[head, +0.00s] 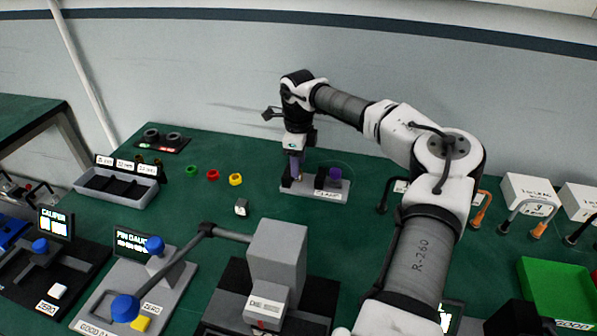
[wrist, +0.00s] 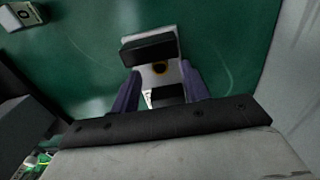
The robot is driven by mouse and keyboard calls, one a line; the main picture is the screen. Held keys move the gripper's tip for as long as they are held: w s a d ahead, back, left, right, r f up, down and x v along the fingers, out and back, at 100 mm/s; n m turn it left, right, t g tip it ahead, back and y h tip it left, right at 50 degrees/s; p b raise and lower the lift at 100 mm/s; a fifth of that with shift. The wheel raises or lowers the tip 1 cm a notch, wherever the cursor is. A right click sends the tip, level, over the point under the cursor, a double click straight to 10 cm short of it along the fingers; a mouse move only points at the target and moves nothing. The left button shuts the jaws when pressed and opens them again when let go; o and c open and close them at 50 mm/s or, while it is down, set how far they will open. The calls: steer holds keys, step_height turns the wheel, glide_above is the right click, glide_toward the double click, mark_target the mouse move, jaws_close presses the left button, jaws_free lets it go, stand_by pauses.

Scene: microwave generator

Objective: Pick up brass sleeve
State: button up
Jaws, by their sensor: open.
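My gripper (head: 294,176) points down over the left part of a small light-grey fixture (head: 317,191) on the green bench. In the wrist view its two purple fingers (wrist: 157,92) stand apart, with a gap between them. In the head view the gripper and fixture blocks mostly hide that spot.
A purple and black piece (head: 334,178) stands on the fixture's right part. Green (head: 191,170), red (head: 213,175) and yellow (head: 235,179) rings and a small block (head: 241,207) lie to the left. A grey press with a long lever (head: 276,258) stands in front.

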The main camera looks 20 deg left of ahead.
steer(key=shift+f, duration=1.4)
jaws_close()
steer(key=shift+r, duration=0.15)
step_height(320, 180, up, 20)
steer(key=b, duration=0.3)
